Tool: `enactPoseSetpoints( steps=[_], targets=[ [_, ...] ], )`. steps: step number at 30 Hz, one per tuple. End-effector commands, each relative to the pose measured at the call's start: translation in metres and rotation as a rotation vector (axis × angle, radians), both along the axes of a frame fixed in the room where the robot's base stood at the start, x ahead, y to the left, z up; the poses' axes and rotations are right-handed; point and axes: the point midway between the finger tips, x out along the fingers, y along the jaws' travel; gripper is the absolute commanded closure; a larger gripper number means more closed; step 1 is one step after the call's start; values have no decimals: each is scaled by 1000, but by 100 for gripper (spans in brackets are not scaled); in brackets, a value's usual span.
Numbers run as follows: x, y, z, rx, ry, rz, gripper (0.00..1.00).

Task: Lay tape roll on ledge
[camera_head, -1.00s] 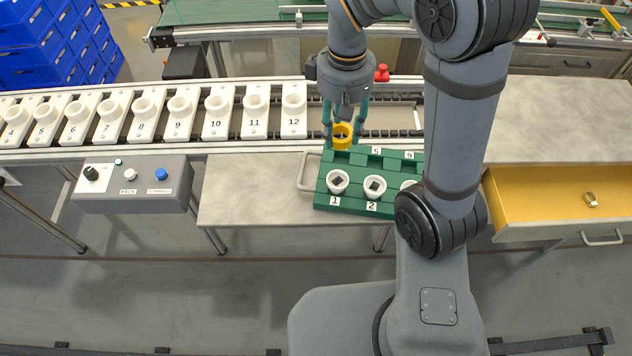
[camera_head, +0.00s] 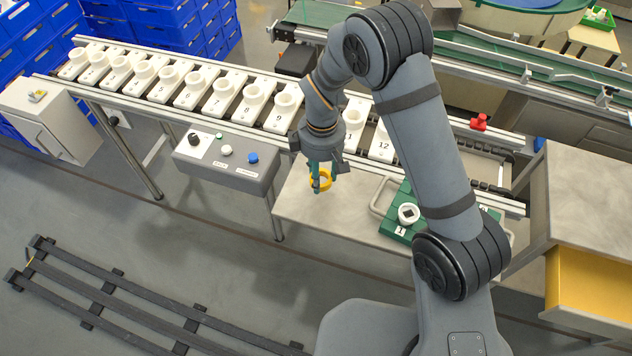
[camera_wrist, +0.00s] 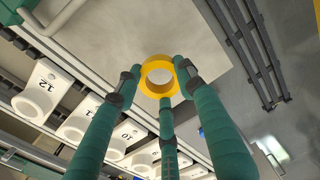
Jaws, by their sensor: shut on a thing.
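The tape roll is a yellow ring (camera_head: 320,181); it also shows in the wrist view (camera_wrist: 157,76). My gripper (camera_head: 318,178) is shut on it, its green fingers around the ring's rim in the wrist view. The roll is over the left part of the grey table top (camera_head: 300,205), in front of the conveyor. I cannot tell how far above the surface it is. I cannot make out for sure which surface is the ledge.
A green tray (camera_head: 395,222) with white sockets stands to the right, partly behind my arm. The control box (camera_head: 228,165) is to the left. White numbered holders (camera_head: 240,112) line the conveyor behind. A yellow drawer (camera_head: 590,285) stands open at right.

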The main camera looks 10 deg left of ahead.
Motion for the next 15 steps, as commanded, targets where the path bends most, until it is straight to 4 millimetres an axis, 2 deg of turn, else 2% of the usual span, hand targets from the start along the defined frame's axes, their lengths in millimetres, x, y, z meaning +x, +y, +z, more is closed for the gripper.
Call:
enactPoseSetpoints(
  steps=[4, 7, 15],
  targets=[
    [-3, 14, -8, 0, 0, -1, 84],
    [-3, 16, -13, -1, 1, -3, 84],
    [-4, 16, -47, -1, 1, -2, 84]
  ],
)
